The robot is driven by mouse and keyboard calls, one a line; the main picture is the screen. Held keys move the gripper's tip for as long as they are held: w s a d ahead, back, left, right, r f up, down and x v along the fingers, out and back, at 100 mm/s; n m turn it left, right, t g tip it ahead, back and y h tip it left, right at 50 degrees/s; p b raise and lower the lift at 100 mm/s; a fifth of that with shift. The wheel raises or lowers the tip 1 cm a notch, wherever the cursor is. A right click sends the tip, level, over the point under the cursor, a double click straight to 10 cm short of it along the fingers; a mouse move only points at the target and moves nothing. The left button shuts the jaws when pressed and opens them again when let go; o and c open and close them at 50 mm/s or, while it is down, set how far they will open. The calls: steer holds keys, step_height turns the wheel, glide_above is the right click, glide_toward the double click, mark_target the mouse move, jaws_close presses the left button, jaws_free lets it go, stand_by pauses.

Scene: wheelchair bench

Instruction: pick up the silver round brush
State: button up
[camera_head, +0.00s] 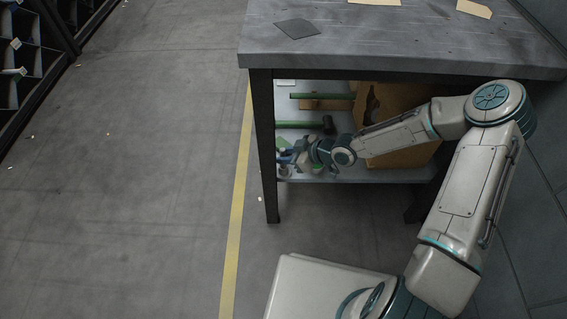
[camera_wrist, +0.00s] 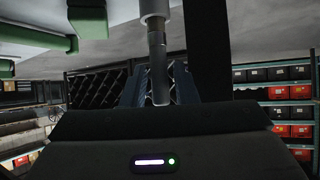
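In the wrist view the silver round brush (camera_wrist: 157,62) shows as a grey cylinder with a paler collar at the top. It runs down between the two dark fingers of my gripper (camera_wrist: 158,88), with little or no gap on either side. The fingers look shut on it. In the head view my gripper (camera_head: 287,157) is at the left end of the lower shelf, under the bench top. The brush is too small there to make out clearly.
The bench top (camera_head: 400,45) overhangs the lower shelf (camera_head: 350,178). A dark leg (camera_head: 264,150) stands just left of my gripper. Green-handled tools (camera_head: 300,125) and a brown box (camera_head: 405,155) lie on the shelf. Floor at the left is open.

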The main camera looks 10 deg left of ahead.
steer(key=b+x, duration=0.1)
steer(key=x, duration=0.2)
steer(key=shift+w+a+f+b, duration=0.1)
steer(key=shift+a+b, duration=0.1)
steer(key=shift+b, duration=0.1)
jaws_close()
